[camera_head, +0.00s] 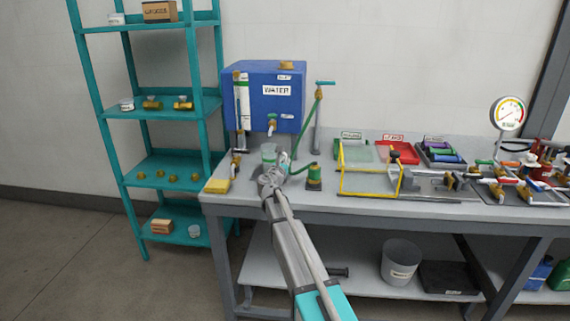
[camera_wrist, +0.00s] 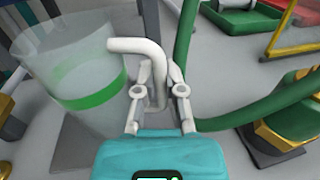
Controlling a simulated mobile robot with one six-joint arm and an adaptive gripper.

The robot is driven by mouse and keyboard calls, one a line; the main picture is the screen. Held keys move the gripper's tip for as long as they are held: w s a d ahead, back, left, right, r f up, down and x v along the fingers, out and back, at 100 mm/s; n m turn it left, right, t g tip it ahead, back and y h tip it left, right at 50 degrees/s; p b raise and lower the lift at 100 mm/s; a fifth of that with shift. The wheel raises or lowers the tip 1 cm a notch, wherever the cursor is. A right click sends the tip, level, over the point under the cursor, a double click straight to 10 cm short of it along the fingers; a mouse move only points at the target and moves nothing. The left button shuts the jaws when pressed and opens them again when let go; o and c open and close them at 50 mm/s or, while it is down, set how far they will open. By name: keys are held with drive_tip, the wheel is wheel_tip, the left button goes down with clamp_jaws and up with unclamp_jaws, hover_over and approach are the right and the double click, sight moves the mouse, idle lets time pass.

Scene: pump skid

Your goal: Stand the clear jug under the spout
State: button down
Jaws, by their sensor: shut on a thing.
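The clear jug (camera_head: 268,151) with a green band is below the spout (camera_head: 271,127) on the front of the blue water tank (camera_head: 262,95). In the wrist view the jug (camera_wrist: 75,75) is at the left, and its pale bent handle (camera_wrist: 137,46) runs between my fingers. My gripper (camera_head: 276,177) is shut on the handle; it also shows in the wrist view (camera_wrist: 158,92). The jug looks roughly upright. A dark pad (camera_wrist: 72,148) shows beneath it. I cannot tell whether its base touches down, as my gripper and arm partly hide it.
A green-and-brass fitting (camera_head: 314,177) with a green hose stands right of the jug. A yellow frame (camera_head: 370,194) stands farther right. A teal shelf (camera_head: 165,168) is beside the bench.

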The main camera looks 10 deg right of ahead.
drive_tip(key=shift+f, duration=0.15)
drive_tip(key=c, duration=0.7)
unclamp_jaws()
drive_tip(key=shift+c, duration=0.2)
drive_tip(key=shift+r, duration=0.2)
drive_tip(key=v, duration=1.2)
